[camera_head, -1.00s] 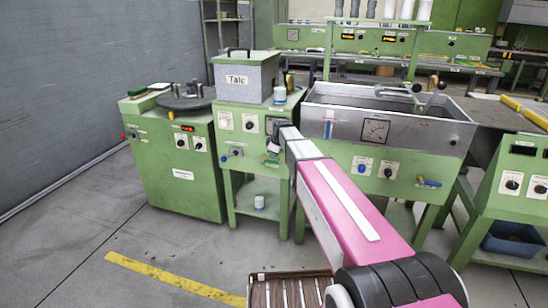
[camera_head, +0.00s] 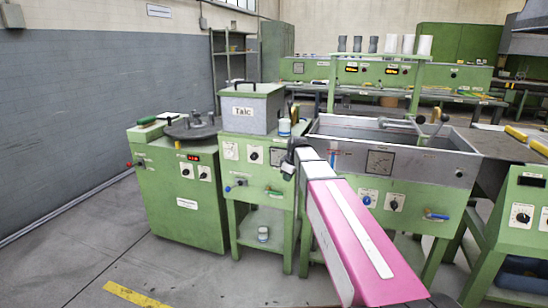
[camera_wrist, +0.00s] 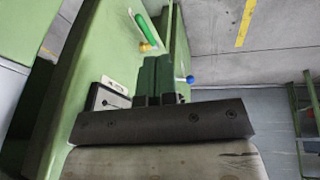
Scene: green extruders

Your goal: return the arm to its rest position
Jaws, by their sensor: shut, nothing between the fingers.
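My gripper (camera_head: 289,163) is at the far end of my pink arm, in front of the gap between the talc stand (camera_head: 261,160) and the metal-basin machine (camera_head: 395,160). In the wrist view my gripper (camera_wrist: 158,72) shows its two fingers together, shut and empty. A green machine side with a green-handled lever (camera_wrist: 145,30) and a blue knob (camera_wrist: 185,79) lies beyond the fingers. I cannot tell how far the fingertips are from it.
A grey Talc box (camera_head: 250,107) and a white bottle (camera_head: 284,127) stand on the stand. A green cabinet with a round dark plate (camera_head: 190,127) is on the left. Open grey floor (camera_head: 110,245) lies at the front left. A control cabinet (camera_head: 522,205) is at right.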

